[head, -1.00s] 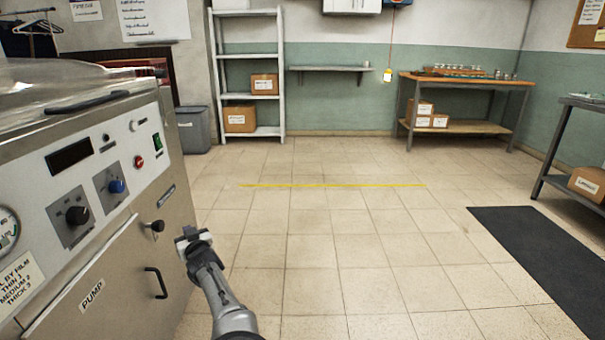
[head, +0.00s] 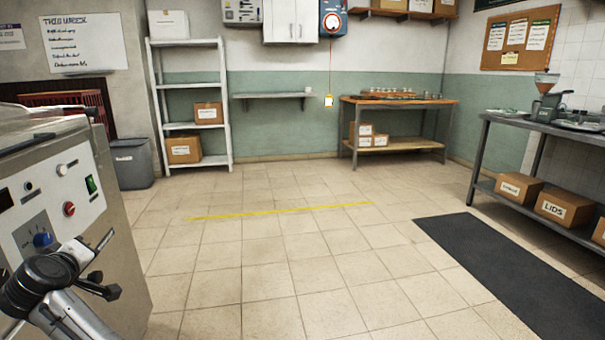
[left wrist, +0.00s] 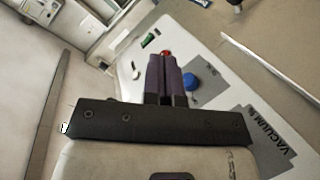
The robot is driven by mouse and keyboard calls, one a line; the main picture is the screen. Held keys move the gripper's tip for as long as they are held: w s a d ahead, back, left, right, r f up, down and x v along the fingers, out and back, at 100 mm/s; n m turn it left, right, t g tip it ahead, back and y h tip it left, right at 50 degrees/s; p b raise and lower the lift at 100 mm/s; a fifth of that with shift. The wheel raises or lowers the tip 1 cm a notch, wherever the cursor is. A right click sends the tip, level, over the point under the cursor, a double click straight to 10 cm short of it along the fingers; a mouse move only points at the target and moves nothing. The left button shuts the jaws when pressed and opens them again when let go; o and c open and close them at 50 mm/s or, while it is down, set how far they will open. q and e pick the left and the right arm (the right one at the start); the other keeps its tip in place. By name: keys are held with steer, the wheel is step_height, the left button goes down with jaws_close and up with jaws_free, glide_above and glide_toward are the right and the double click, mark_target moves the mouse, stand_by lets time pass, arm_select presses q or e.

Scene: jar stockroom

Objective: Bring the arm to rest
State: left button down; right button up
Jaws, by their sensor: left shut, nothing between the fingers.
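My left arm reaches in from the lower left of the head view. Its gripper (head: 105,241) is in front of the steel machine (head: 115,235), near the blue knob on the panel. In the left wrist view the two dark fingers (left wrist: 163,60) lie side by side, shut with nothing between them. Beyond them is the machine's panel (left wrist: 215,95), tilted in the picture, with a blue knob, a red button and the word VACUUM. I cannot tell whether the gripper touches the machine. My right gripper is not in view.
A grey bin (head: 132,165) and a white shelf rack (head: 193,130) stand at the back left. A wooden-topped bench (head: 400,101) is at the back, and a steel table (head: 545,128) at the right. A dark mat (head: 510,275) lies on the right. The middle floor is clear.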

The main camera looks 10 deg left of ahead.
arm_select(q)
steer(key=s+d+r+m+t+h+p, duration=0.1)
steer(key=s+d+r+m+p, duration=0.15)
steer(key=d, duration=0.45)
steer(key=s+d+r+m+h+p, duration=0.1)
steer(key=s+d+r+m+p, duration=0.2)
steer(key=d, duration=0.4)
steer(key=s+d+f+m+h+p, duration=0.2)
steer(key=d+f+m+p, duration=0.15)
steer(key=d, duration=0.35)
steer(key=s+d+f+m+h+p, duration=0.1)
steer(key=s+d+f+m+p, duration=0.2)
steer(key=d, duration=0.4)
steer(key=s+d+f+m+g+h+p, duration=0.2)
steer(key=s+d+f+m+g+p, duration=0.3)
steer(key=s+d+f, duration=0.5)
steer(key=s+a+f+g+p, duration=0.1)
steer(key=s+f+g+p, duration=0.15)
steer(key=s, duration=0.45)
steer(key=s+a+f+g+p, duration=0.2)
steer(key=s+p, duration=0.1)
steer(key=s, duration=0.4)
step_height(320, 180, up, 38)
steer(key=p, duration=3.8)
steer(key=shift+d, duration=0.2)
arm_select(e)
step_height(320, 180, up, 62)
